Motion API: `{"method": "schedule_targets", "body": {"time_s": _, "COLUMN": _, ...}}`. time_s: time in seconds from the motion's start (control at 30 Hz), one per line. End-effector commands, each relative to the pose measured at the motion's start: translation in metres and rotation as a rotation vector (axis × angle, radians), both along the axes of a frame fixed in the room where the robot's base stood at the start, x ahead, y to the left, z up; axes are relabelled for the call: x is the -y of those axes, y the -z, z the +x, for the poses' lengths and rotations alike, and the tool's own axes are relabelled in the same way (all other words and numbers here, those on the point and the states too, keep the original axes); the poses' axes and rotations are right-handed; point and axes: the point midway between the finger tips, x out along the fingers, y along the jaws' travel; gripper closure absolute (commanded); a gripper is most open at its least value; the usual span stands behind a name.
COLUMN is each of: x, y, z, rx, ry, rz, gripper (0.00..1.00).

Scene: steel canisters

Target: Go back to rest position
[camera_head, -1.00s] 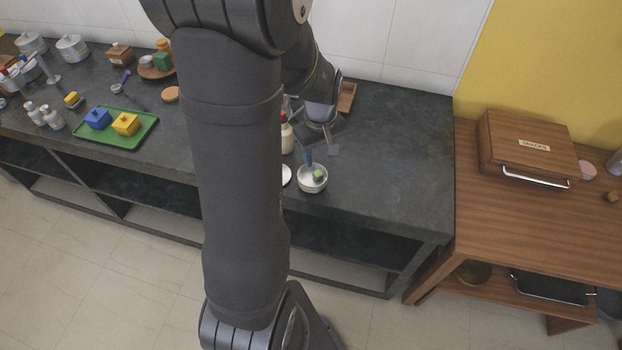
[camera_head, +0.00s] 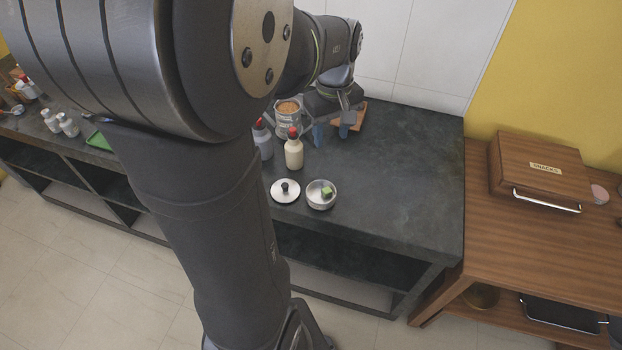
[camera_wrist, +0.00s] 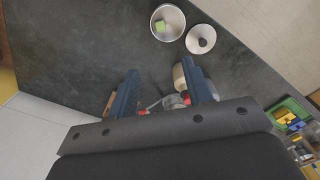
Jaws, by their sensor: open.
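My gripper (camera_head: 332,133) is open and empty above the back part of the dark counter, near a wooden board (camera_head: 360,117). Its two blue fingers also show wide apart in the wrist view (camera_wrist: 160,92). A small steel pot (camera_head: 321,204) stands open near the counter's front edge, with a green cube (camera_head: 327,191) inside. The pot (camera_wrist: 176,33) and the cube (camera_wrist: 160,26) also show at the top of the wrist view. A round steel lid (camera_head: 284,196) with a black knob lies left of the pot. The gripper is apart from the pot, the cube and the lid.
A cream bottle (camera_head: 294,156) with a red cap and a grey bottle (camera_head: 263,146) stand near the gripper. A jar with brown contents (camera_head: 288,112) is behind them. The counter's right part is clear. A wooden snacks box (camera_head: 540,165) sits on the side table.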

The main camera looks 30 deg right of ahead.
Motion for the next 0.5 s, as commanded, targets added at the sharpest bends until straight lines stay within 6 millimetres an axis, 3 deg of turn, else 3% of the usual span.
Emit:
{"method": "schedule_targets", "body": {"time_s": 0.27, "x": 0.000, "y": 0.002, "z": 0.000, "rx": -0.001, "ry": 0.000, "rz": 0.001, "gripper": 0.54}}
{"method": "schedule_targets", "body": {"time_s": 0.5, "x": 0.000, "y": 0.030, "z": 0.000, "rx": -0.003, "ry": 0.000, "rz": 0.003, "gripper": 0.54}}
